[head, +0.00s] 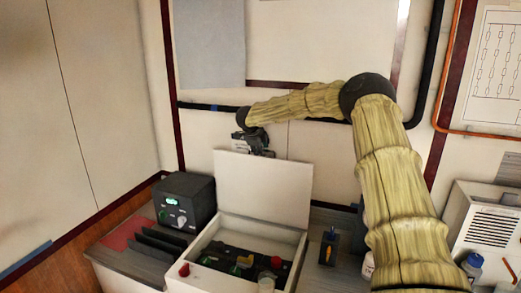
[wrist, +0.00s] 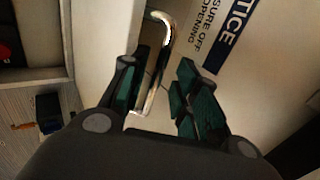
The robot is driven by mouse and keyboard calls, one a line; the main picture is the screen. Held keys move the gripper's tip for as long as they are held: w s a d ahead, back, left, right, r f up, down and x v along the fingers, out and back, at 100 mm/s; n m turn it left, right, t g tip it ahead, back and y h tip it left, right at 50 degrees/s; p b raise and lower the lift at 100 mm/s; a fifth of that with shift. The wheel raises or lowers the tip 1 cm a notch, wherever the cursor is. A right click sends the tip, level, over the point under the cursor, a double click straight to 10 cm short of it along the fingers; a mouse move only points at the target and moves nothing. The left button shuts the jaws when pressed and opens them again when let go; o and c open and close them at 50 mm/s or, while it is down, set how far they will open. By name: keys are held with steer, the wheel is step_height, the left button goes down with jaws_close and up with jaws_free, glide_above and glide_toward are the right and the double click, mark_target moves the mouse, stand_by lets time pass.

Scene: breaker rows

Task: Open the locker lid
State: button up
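The locker (head: 296,262) is a white box, and its white lid (head: 263,188) stands raised, close to upright, at the back. My gripper (head: 262,150) is at the top edge of the lid, partly hidden behind it in the head view. In the wrist view the metal handle (wrist: 163,50) runs between the two spread fingers of my gripper (wrist: 157,100). The fingers look apart from each other, with space around the handle. The lid's outer face (wrist: 235,75) bears a notice label (wrist: 228,35).
A black device (head: 186,201) stands at the left, and a dark yellow-marked tool (head: 328,246) at the right. A white vented unit (head: 487,225) is at far right. The wall is close behind.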

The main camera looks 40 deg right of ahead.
steer(key=v, duration=1.2)
stand_by(0.6)
